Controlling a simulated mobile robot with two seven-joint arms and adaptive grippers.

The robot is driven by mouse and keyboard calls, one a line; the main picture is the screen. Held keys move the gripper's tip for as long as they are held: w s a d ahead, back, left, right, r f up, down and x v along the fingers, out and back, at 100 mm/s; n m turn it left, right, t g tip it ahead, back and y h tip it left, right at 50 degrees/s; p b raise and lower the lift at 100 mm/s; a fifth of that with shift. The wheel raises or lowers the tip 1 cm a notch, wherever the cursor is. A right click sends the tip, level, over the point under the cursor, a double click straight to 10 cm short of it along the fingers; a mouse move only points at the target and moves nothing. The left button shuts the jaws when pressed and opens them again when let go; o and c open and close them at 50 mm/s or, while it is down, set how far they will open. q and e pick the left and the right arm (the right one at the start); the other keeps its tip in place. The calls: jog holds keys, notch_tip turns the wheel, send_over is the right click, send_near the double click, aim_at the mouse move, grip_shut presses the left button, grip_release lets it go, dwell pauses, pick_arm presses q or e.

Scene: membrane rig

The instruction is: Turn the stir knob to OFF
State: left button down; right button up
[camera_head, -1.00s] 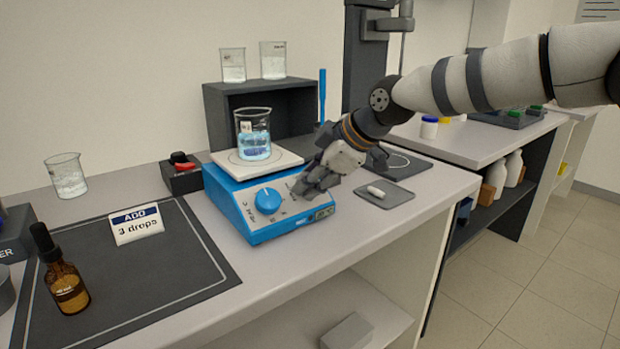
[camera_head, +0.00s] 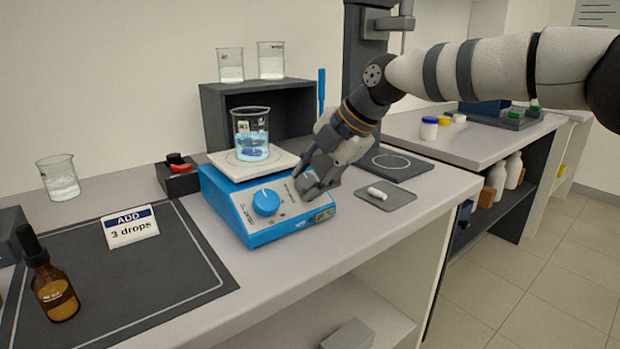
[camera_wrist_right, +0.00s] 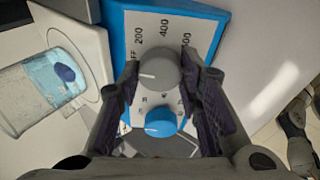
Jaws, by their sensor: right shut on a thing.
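The blue stirrer hotplate (camera_head: 240,222) stands on the bench, with a blue knob (camera_head: 266,202) on its sloped front panel. My right gripper (camera_head: 312,186) is at the right part of that panel and hides the grey knob in the head view. In the right wrist view, the grey stir knob (camera_wrist_right: 160,69) sits between my right fingers, which are shut on it. Its white pointer line points left, near the partly hidden OFF label; 200 and 400 are printed beyond. The blue knob (camera_wrist_right: 160,123) shows below it, clear of the fingers. My left gripper is not in view.
A beaker of blue liquid (camera_head: 251,138) stands on the white top plate, close to my right gripper. A grey tray (camera_head: 392,199) with a white stir bar lies to the right. A brown dropper bottle (camera_head: 55,292) and a sign (camera_head: 131,228) are at the left.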

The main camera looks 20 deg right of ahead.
jog(key=shift+f+n, duration=0.15)
jog(key=shift+n, duration=0.55)
jog(key=o, duration=1.2)
jog(key=shift+w, duration=0.1)
jog(key=shift+c, duration=0.2)
jog(key=v, duration=1.2)
